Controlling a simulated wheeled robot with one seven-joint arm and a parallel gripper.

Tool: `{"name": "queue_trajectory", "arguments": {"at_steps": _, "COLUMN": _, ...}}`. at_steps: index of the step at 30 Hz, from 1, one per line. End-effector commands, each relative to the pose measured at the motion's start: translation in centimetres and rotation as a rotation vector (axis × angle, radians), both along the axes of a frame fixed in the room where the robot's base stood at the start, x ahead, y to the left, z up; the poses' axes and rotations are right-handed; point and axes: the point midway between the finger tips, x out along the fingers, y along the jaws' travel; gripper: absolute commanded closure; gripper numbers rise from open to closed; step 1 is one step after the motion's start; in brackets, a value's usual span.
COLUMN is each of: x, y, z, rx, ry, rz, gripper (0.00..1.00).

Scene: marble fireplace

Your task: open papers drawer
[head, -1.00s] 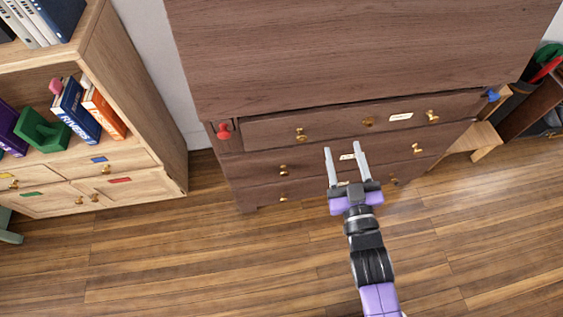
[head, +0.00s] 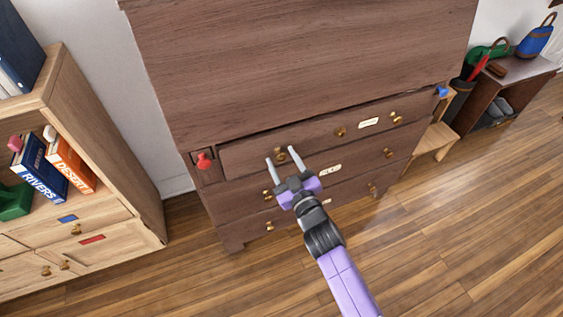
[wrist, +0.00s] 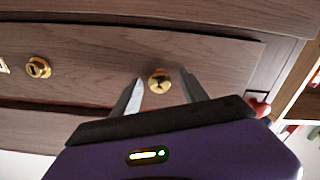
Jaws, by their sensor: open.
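A dark wooden chest has several stacked drawers with brass knobs and small pale labels. The label writing is too small to read, so I cannot tell which is the papers drawer. The upper drawer (head: 315,140) has a left knob (head: 281,153), a right knob (head: 395,117) and a label (head: 369,123). My gripper (head: 281,157) is open and empty in front of the left knob. In the wrist view, this knob (wrist: 160,80) shows between my two fingertips (wrist: 161,77), not gripped. A dark line runs along the drawer's top edge.
A red knob (head: 203,161) and a blue knob (head: 441,91) flank the upper drawer. Lower drawers carry another label (head: 330,170). A pale bookcase (head: 140,185) stands left. A low shelf (head: 515,82) stands right. The wooden floor (head: 430,250) in front is clear.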

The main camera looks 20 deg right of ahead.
Motion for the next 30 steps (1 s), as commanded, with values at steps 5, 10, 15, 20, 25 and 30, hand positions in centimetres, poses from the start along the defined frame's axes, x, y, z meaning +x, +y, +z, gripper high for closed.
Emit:
{"name": "queue_trajectory", "arguments": {"at_steps": 5, "x": 0.69, "y": 0.02, "z": -0.03, "rx": 0.0, "ry": 0.001, "rz": 0.0, "gripper": 0.49}}
{"name": "queue_trajectory", "arguments": {"at_steps": 10, "x": 0.68, "y": 0.03, "z": 0.02, "rx": 0.0, "ry": 0.001, "rz": 0.0, "gripper": 0.49}}
{"name": "queue_trajectory", "arguments": {"at_steps": 15, "x": 0.67, "y": 0.02, "z": 0.04, "rx": 0.0, "ry": 0.001, "rz": 0.0, "gripper": 0.76}}
{"name": "queue_trajectory", "arguments": {"at_steps": 20, "x": 0.67, "y": 0.03, "z": 0.03, "rx": 0.0, "ry": 0.0, "rz": 0.001, "gripper": 1.0}}
{"name": "queue_trajectory", "arguments": {"at_steps": 25, "x": 0.66, "y": 0.03, "z": 0.03, "rx": -0.001, "ry": 0.0, "rz": 0.001, "gripper": 1.0}}
{"name": "queue_trajectory", "arguments": {"at_steps": 30, "x": 0.66, "y": 0.03, "z": 0.03, "rx": -0.001, "ry": 0.0, "rz": 0.001, "gripper": 1.0}}
